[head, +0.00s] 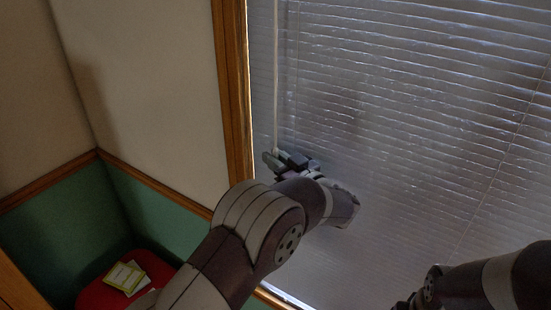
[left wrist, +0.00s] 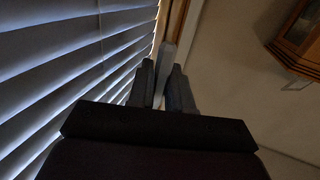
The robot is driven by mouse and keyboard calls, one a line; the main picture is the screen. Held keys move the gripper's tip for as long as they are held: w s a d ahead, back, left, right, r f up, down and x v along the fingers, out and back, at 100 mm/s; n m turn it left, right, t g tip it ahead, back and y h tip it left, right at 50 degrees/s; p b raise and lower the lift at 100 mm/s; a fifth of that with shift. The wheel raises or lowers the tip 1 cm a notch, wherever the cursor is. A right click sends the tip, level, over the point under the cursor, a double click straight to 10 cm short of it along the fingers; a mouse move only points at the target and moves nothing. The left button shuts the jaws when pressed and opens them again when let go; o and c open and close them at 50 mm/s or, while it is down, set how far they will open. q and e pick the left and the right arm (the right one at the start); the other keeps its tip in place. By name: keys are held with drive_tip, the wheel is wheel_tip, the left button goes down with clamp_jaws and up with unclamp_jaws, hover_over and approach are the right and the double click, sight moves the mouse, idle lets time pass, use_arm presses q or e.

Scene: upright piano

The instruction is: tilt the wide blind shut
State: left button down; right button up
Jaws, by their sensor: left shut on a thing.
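The wide blind (head: 400,110) fills the right of the head view. Its slats look mostly closed, with thin bright lines between some of them. In the left wrist view the slats (left wrist: 60,70) show tilted with pale light along them. A thin pale tilt wand (head: 276,80) hangs at the blind's left side. My left gripper (head: 274,159) is at the wand's lower part, its fingers shut on it. The wand also shows between the fingers in the left wrist view (left wrist: 166,62). My right arm enters at bottom right; its gripper (head: 404,303) is dark and cut off.
A wooden window frame (head: 235,100) runs down just left of my left gripper. A red seat or box (head: 95,292) with yellow-white booklets (head: 125,276) stands at lower left. A wooden cabinet (left wrist: 300,40) shows at the right of the left wrist view.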

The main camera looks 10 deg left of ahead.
use_arm(q)
drive_tip(key=c, duration=1.2)
unclamp_jaws()
drive_tip(key=shift+r, duration=0.35)
drive_tip(key=shift+f, duration=0.15)
drive_tip(key=shift+d+f, duration=0.15)
drive_tip(key=b+v, duration=0.4)
drive_tip(key=v, duration=0.8)
drive_tip(key=shift+s+b, duration=0.25)
drive_tip(key=shift+b, duration=0.1)
drive_tip(key=shift+d, duration=0.1)
